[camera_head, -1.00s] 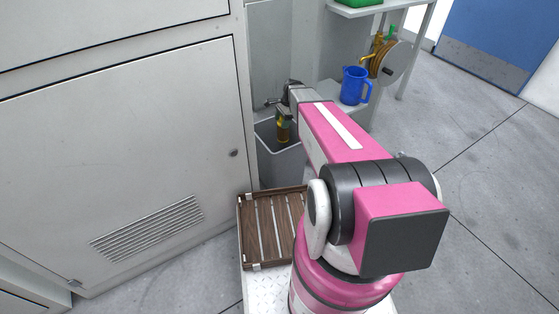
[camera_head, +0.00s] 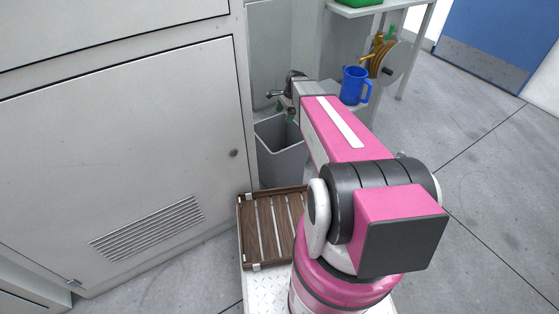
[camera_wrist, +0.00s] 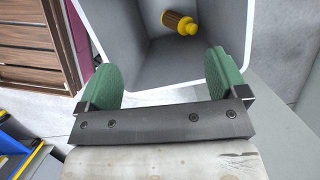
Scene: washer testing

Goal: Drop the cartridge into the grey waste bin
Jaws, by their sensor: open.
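The grey waste bin (camera_head: 281,165) stands on the floor beside the large grey cabinet. The cartridge (camera_wrist: 179,22), yellow with a brown middle, lies inside the bin, seen in the wrist view; in the head view it is hidden. My gripper (camera_wrist: 162,75) is open and empty over the bin, its two green finger pads wide apart, with the cartridge beyond and below them. In the head view my gripper (camera_head: 289,115) is small and partly hidden by my arm.
A slatted wooden tray (camera_head: 262,230) sits in front of the bin. A blue jug (camera_head: 355,86) and a hose reel (camera_head: 388,62) are right of the bin on a shelf unit. The cabinet (camera_head: 120,150) closes off the left. Open floor lies to the right.

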